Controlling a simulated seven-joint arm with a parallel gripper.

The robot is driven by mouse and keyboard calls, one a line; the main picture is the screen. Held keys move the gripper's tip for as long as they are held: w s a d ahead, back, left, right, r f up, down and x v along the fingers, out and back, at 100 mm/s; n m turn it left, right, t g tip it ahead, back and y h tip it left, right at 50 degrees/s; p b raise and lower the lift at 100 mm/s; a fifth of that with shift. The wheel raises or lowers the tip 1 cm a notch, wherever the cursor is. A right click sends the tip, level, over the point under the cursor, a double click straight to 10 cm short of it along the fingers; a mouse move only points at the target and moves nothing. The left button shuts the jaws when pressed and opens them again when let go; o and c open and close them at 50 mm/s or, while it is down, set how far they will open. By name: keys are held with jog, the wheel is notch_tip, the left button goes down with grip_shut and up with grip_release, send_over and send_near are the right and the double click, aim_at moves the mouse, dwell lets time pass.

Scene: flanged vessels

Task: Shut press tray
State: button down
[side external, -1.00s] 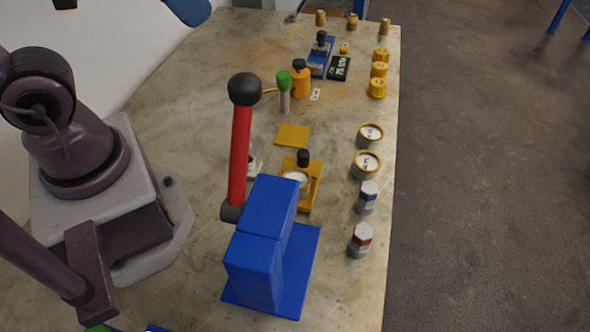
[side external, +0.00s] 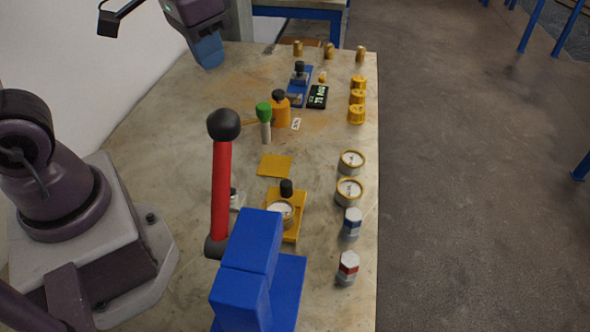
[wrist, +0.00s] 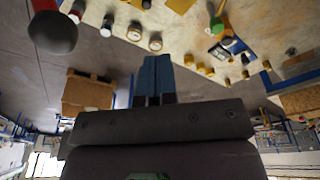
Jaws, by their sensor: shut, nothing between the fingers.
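A blue press (side external: 245,270) stands at the near end of the table, with a red lever (side external: 221,190) upright and tipped with a black knob. Directly beyond it is a yellow tray-like base (side external: 296,222) with a black knob, holding a round pale-topped vessel (side external: 281,211). The press hides part of that base, and I cannot tell how far it is pushed in. My gripper (side external: 209,62) is at the far left of the table, well away from the press, above the tabletop. In the wrist view its blue fingers (wrist: 157,60) are together and empty.
A flat yellow plate (side external: 275,165) lies mid-table. The left-middle tabletop is clear.

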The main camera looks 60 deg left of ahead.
jog(key=w+d+f+n+g+h, duration=0.1)
jog(key=w+f+n+g, duration=0.35)
jog(key=w+f, duration=1.45)
jog(key=shift+m+g, duration=0.55)
jog(key=shift+g, duration=0.4)
jog(key=x, duration=0.8)
jog(key=shift+w+d, duration=0.15)
jog(key=shift+d, duration=0.1)
jog(key=s, duration=0.1)
jog(key=s+d, duration=0.1)
jog(key=shift+s+f, duration=0.1)
jog(key=shift+s, duration=0.3)
jog(key=shift+s+d, duration=0.15)
jog(key=shift+s, duration=0.35)
